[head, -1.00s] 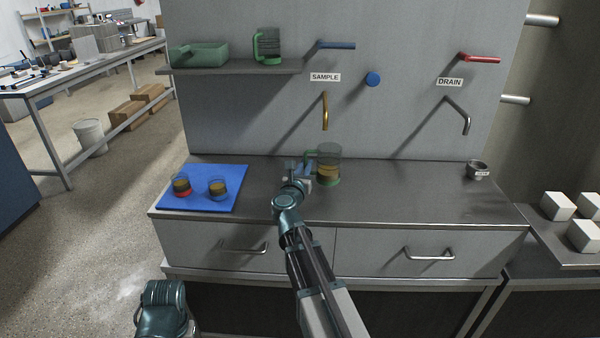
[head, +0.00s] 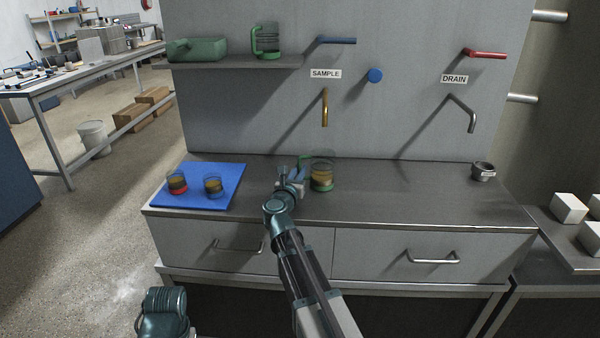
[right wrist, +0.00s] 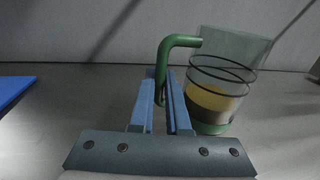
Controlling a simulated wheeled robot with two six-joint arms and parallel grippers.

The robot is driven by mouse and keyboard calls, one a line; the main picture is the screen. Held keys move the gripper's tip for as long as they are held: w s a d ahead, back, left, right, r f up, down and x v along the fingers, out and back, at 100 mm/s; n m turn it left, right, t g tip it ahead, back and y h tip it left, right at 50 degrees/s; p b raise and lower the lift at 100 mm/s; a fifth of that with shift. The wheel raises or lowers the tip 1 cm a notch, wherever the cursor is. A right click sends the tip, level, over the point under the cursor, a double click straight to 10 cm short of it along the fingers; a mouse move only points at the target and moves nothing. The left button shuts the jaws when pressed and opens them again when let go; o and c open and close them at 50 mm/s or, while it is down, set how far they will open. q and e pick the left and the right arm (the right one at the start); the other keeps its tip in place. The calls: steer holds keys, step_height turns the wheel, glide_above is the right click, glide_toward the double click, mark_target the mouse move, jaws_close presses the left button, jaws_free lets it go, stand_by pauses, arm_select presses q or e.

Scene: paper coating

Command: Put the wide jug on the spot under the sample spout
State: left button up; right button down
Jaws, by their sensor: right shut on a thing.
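The wide jug (head: 321,174) is clear, with dark rings, a green base, a green handle and amber and dark liquid in it. It also shows in the right wrist view (right wrist: 218,90). My right gripper (head: 299,174) is shut on its handle (right wrist: 178,42), with the blue fingers around the handle's lower part. The jug is at the counter below the brass sample spout (head: 325,108), almost in line with it from this side. I cannot tell whether its base touches the counter. The spot itself cannot be made out. My left gripper is not in view.
A blue mat (head: 222,190) with two small cups, one red-based (head: 177,183), lies on the counter's left. A shelf (head: 235,63) holds another green-handled jug (head: 265,40) and a green container (head: 197,49). A small dark cup (head: 483,171) stands at right. The counter (head: 410,195) between is clear.

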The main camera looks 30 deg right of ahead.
steer(key=c, duration=0.9)
jaws_free()
steer(key=shift+s+a+r+p, duration=0.1)
steer(key=shift+s+r+p, duration=0.05)
steer(key=shift+p, duration=0.15)
steer(key=v, duration=1.1)
steer(key=shift+s+a, duration=0.2)
steer(key=shift+a, duration=0.05)
